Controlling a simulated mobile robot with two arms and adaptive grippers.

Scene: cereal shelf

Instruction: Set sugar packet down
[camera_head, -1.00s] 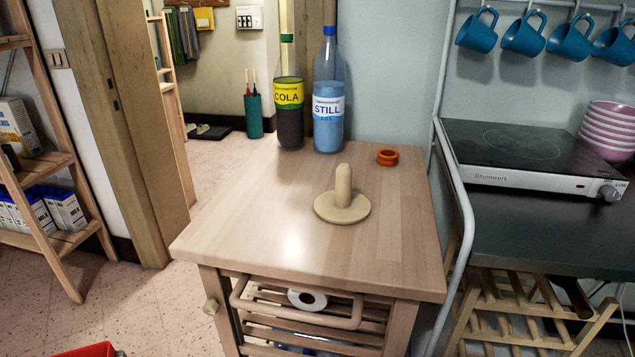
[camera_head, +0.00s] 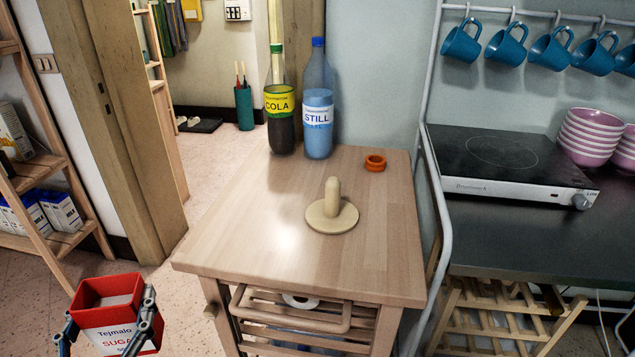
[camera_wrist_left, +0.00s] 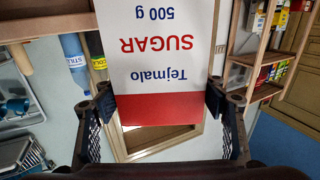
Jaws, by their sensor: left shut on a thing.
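The sugar packet (camera_head: 118,335) is a red and white box marked "Tejmalo SUGAR", at the bottom left of the head view. My left gripper (camera_head: 108,325) is shut on it, with a dark finger on each side. The packet is held to the left of the wooden table, clear of its edge. In the left wrist view the packet (camera_wrist_left: 165,60) appears upside down between the fingers of my left gripper (camera_wrist_left: 160,103). Its lower part is cut off in the head view. My right gripper is not in view.
The wooden table (camera_head: 260,215) holds a cola bottle (camera_head: 281,105), a water bottle (camera_head: 318,105), an orange ring (camera_head: 375,163) and a wooden holder with a peg (camera_head: 332,213). Its front and left top are bare. A hob (camera_head: 505,165) stands on the dark counter at right.

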